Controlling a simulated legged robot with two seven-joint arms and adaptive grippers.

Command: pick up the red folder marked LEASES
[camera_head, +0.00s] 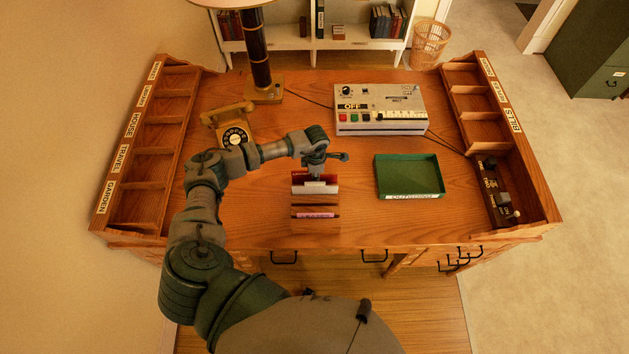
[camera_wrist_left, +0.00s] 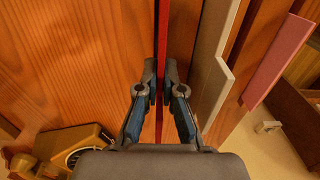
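The red folder (camera_head: 298,179) stands upright at the back of a small wooden rack (camera_head: 315,227) in the middle of the desk. A white folder (camera_head: 316,188) stands just in front of it, and a pink-labelled one (camera_head: 316,213) nearer the front. My left gripper (camera_head: 315,171) is over the red folder. In the left wrist view, the fingertips (camera_wrist_left: 160,85) close on both faces of the red folder (camera_wrist_left: 162,40), seen edge-on; the white folder (camera_wrist_left: 212,70) is beside the right finger, apart from it. The LEASES marking cannot be read. My right gripper is out of view.
A yellow telephone (camera_head: 230,125) and lamp (camera_head: 262,80) stand at the back left. A grey button console (camera_head: 380,110) is behind, and a green tray (camera_head: 409,177) is right of the rack. Labelled wooden pigeonholes (camera_head: 155,150) line the left side, with more shelving (camera_head: 480,105) on the right.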

